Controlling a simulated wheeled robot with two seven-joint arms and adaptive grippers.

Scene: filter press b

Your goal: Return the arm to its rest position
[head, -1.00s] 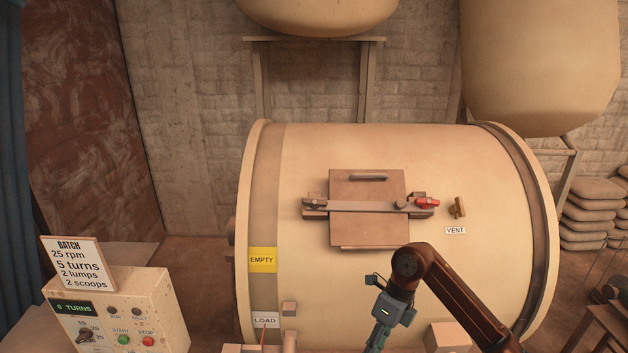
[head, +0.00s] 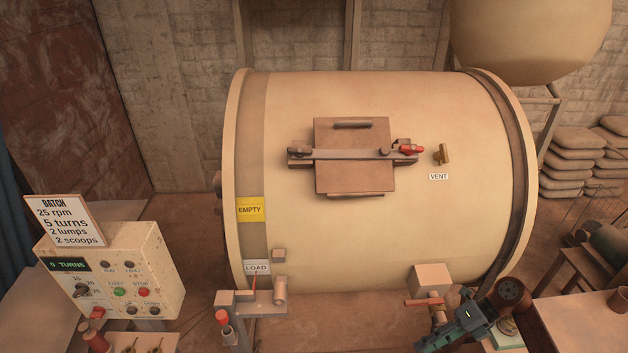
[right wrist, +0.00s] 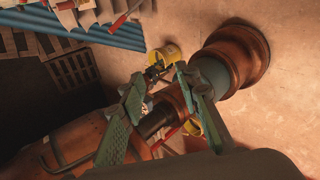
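My right gripper (head: 440,338) is low at the right of the head view, in front of the drum's lower right side and near a small side table. The right wrist view shows its two green fingers (right wrist: 158,82) spread apart, with nothing held between them. Brown and dark rounded parts show behind the fingers. My left gripper is not in view. The large cream drum (head: 400,230) lies on its side, with its hatch (head: 353,178) closed under a bar with a red-tipped end.
The control box (head: 160,262) stands at the left with a batch sign (head: 69,222). A valve with a red handle (head: 424,302) sits below the drum, close to my right gripper. A table (head: 590,325) is at the lower right. Sacks (head: 570,160) are stacked behind.

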